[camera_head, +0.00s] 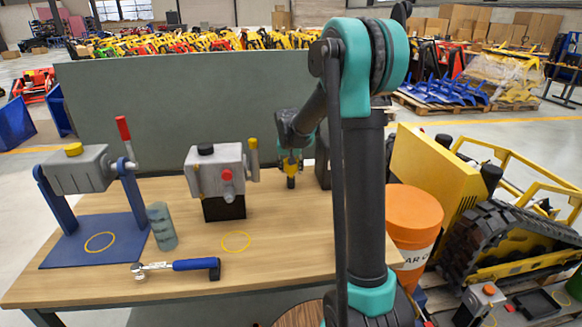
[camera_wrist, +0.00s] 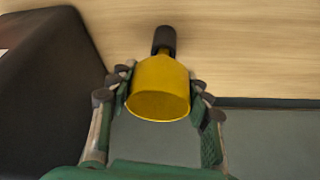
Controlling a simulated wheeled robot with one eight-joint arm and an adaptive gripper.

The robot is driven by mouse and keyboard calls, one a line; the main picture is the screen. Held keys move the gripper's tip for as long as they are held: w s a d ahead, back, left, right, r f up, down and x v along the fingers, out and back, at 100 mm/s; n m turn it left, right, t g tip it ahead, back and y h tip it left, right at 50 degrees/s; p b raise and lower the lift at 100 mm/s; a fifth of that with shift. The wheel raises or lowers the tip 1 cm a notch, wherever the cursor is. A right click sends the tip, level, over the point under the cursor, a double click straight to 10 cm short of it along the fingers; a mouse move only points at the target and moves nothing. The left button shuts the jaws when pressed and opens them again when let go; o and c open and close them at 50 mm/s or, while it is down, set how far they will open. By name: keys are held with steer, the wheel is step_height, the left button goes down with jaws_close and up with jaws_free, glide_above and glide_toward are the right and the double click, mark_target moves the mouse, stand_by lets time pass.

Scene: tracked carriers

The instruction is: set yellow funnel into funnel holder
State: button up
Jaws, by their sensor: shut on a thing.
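The yellow funnel (camera_wrist: 160,88) is between the fingers of my gripper (camera_wrist: 160,95) in the wrist view, its wide rim toward the camera. My gripper is shut on it. A short dark cylinder (camera_wrist: 164,40) shows beyond the funnel's narrow end. I cannot tell whether it is part of the funnel or a separate thing, or whether they touch. In the head view my gripper (camera_head: 290,163) points down over the table's back right, with the yellow funnel (camera_head: 291,181) small below it. I cannot clearly identify a funnel holder.
On the wooden table (camera_head: 190,285) stand two grey machines, one (camera_head: 80,170) on a blue stand, another (camera_head: 218,170) on a black base. A dark box (camera_wrist: 45,90) is close beside my gripper.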

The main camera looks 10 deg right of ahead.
steer(key=o, duration=1.2)
steer(key=v, duration=1.2)
steer(key=shift+s, duration=0.1)
steer(key=shift+s, duration=0.1)
